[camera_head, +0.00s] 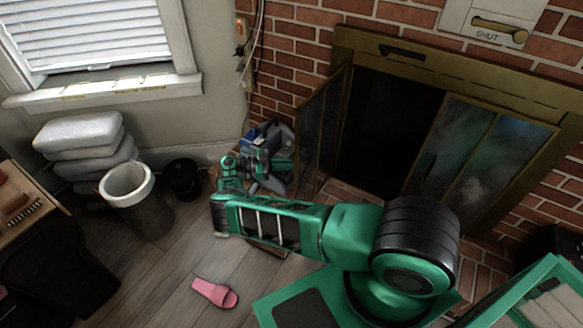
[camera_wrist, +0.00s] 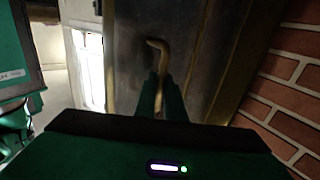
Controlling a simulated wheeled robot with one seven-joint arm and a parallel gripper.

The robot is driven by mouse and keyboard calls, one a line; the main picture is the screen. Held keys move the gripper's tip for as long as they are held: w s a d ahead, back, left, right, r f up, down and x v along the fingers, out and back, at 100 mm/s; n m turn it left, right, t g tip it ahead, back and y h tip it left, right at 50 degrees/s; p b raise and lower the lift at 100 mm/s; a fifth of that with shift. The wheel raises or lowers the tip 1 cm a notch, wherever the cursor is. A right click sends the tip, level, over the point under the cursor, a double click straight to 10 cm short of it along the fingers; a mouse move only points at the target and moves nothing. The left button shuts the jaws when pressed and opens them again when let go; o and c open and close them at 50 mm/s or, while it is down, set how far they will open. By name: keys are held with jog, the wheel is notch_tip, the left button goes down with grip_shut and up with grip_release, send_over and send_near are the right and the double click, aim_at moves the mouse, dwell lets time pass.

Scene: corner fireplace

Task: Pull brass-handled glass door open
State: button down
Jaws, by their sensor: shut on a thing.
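The glass door with dark panes and a brass frame (camera_head: 310,125) stands swung outward at the left side of the fireplace opening. Its dull pane fills the upper middle of the wrist view (camera_wrist: 200,35). The hooked brass handle (camera_wrist: 156,45) stands out from this door. My gripper (camera_wrist: 160,92) is shut on the handle, with its curved top showing above the fingers.
The right glass door (camera_head: 475,150) stands across the right part of the opening. The dark firebox (camera_head: 385,130) shows between the doors. A brick wall (camera_wrist: 285,100) is close at right in the wrist view. A black bucket (camera_head: 182,178) and white-rimmed bin (camera_head: 128,182) stand left; a pink slipper (camera_head: 214,292) lies on the floor.

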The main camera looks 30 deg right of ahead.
jog(key=shift+w+d, duration=0.2)
jog(key=shift+d, duration=0.05)
dwell(0.3)
jog(key=c, duration=1.8)
grip_release()
jog(key=shift+a+f, duration=0.1)
jog(key=shift+c, duration=0.2)
jog(key=shift+a, duration=0.1)
jog(key=shift+w+a, duration=0.1)
